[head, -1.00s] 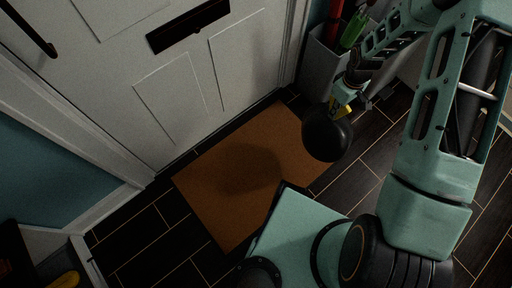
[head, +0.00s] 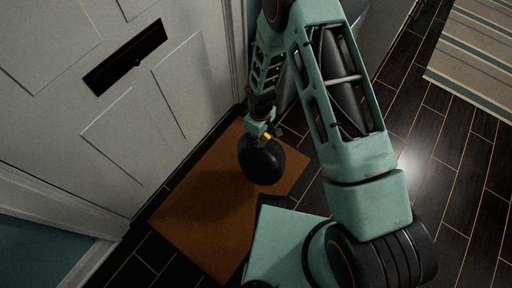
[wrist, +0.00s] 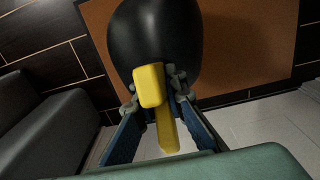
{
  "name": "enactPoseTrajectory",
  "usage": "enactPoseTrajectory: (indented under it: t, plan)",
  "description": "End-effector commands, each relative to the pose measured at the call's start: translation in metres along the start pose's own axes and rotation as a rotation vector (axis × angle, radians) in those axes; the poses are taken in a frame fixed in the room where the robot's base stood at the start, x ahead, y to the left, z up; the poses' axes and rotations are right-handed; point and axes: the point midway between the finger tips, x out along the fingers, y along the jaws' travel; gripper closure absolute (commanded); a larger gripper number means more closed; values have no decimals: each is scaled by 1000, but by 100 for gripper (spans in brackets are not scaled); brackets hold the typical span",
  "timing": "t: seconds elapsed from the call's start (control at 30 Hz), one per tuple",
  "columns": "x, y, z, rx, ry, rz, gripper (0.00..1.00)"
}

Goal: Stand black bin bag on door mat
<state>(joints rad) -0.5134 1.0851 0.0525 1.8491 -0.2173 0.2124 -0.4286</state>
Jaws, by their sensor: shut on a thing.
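The black bin bag (head: 262,163) is a dark rounded bundle with a yellow tie at its top. My gripper (head: 262,136) is above it and shut on the yellow tie (wrist: 150,86), which sits between the fingers in the wrist view. The bag hangs or stands roughly upright below the fingers. The orange-brown door mat (head: 190,220) lies on the floor before the door. The bag appears over the mat's far right part in the head view. The mat also shows behind the bag in the wrist view (wrist: 252,45). I cannot tell whether the bag touches it.
A white door (head: 130,110) with a black letter slot stands along the mat's far side. Dark floor planks (head: 430,150) lie open on the right, with a striped rug (head: 475,55) beyond. A dark grey object (wrist: 55,130) is at the left in the wrist view.

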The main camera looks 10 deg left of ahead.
Motion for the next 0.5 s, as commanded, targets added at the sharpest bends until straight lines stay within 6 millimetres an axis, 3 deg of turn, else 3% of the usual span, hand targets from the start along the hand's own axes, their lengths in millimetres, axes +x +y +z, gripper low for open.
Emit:
enactPoseTrajectory:
  t: [0.27,0.5]
  plan:
    - [14,-9,-6,0,0,1,100]
    - [45,-11,-7,1,0,1,100]
